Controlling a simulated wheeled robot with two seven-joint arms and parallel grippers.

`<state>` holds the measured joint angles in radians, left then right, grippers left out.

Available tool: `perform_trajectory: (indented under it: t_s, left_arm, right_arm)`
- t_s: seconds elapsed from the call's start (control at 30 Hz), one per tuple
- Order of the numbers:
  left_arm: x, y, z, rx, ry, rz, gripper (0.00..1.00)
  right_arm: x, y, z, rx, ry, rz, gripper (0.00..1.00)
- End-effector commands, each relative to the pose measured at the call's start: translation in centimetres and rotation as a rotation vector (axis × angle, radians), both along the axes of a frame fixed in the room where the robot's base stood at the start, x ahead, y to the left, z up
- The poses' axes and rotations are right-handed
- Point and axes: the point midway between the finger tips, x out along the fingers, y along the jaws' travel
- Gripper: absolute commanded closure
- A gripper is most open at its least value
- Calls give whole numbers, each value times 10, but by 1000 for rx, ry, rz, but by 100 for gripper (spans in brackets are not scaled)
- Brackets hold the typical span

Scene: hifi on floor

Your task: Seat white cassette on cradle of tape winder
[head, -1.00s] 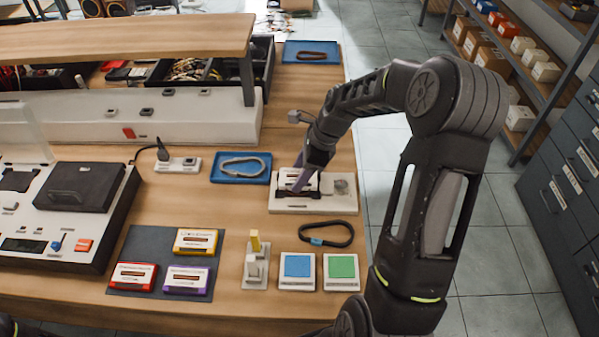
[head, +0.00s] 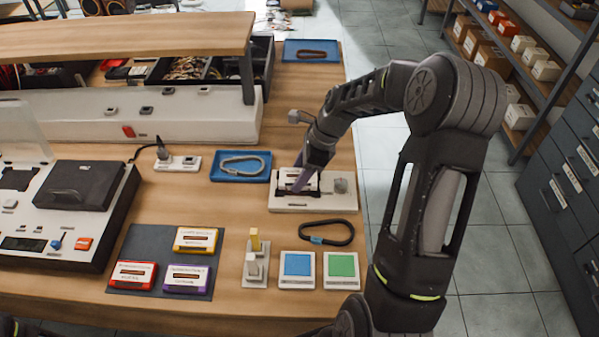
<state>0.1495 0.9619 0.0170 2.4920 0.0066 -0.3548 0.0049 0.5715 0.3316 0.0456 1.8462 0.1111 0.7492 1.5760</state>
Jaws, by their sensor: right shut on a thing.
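The tape winder (head: 287,205) is a pale, low base at the right side of the wooden table, with a dark cradle and a grey knob (head: 341,186) at its right end. My right gripper (head: 303,187) reaches down over the cradle and is shut on the white cassette (head: 313,183). The cassette is at the cradle, partly hidden by the gripper fingers. I cannot tell whether it is fully down in the cradle. My left gripper is not in view.
A blue tray (head: 241,166) with a pale belt is left of the winder. A black belt loop (head: 327,233) lies in front. A dark mat (head: 136,251) holds red, yellow and purple cassettes. Blue (head: 297,266) and green (head: 342,267) pads stand near the front edge. A raised shelf (head: 120,37) spans the back.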

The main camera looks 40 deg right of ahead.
Motion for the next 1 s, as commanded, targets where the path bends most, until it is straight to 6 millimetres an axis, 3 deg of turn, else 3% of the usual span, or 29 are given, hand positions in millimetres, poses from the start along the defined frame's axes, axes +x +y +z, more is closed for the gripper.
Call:
perform_trajectory:
  t_s: [1.0]
  left_arm:
    - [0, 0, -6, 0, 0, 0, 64]
  right_arm:
    - [0, 0, -11, 0, 0, 1, 83]
